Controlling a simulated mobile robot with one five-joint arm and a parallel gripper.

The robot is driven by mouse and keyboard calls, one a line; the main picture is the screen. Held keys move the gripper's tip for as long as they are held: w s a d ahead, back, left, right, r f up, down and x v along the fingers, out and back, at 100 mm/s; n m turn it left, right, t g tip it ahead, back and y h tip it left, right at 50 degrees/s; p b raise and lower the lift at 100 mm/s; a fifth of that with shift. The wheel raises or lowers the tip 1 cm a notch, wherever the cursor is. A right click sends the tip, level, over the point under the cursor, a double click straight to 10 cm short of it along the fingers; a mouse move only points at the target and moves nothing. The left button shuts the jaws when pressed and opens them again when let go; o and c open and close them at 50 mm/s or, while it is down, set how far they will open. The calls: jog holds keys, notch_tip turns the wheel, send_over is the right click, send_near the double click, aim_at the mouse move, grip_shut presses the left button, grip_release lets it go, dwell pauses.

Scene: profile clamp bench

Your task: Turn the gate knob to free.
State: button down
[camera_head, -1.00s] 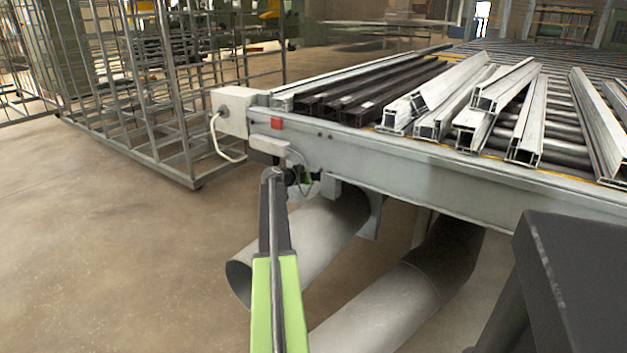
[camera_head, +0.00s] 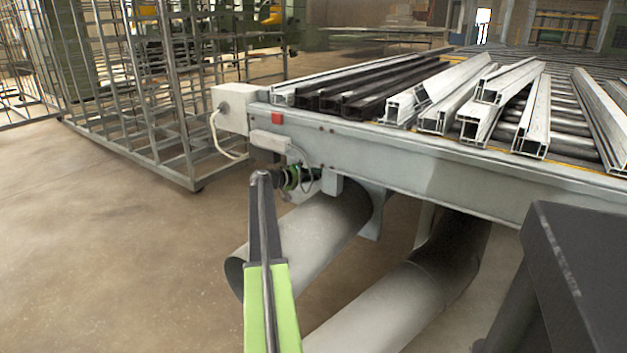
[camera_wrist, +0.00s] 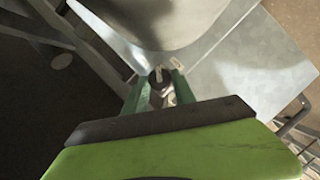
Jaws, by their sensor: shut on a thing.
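In the wrist view my gripper (camera_wrist: 162,88) has its two green fingers on either side of a small dark knob (camera_wrist: 158,83). The fingers are shut on it. A small pale mark shows at the knob's far side; its exact setting is too small to read. In the head view my gripper (camera_head: 296,178) is small and partly hidden at the bench's near left corner, just under a pale grey box. The knob cannot be made out in that view.
The grey bench frame (camera_head: 430,165) carries several aluminium profiles (camera_head: 440,112). A white box (camera_head: 232,108) with a cable and a red button (camera_head: 277,118) sit at its left corner. Large grey pipes (camera_head: 318,235) run below. A wire cage (camera_head: 165,100) stands left, with bare floor before it.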

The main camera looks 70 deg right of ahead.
jog(key=shift+w+n, duration=0.2)
jog(key=shift+n, duration=0.1)
dwell(0.4)
jog(key=c, duration=1)
grip_release()
jog(key=shift+d+f, duration=0.1)
jog(key=shift+c, duration=0.2)
jog(key=shift+s, duration=0.1)
jog(key=p+v, duration=0.3)
jog(key=v, duration=1.4)
jog(key=shift+a, duration=0.2)
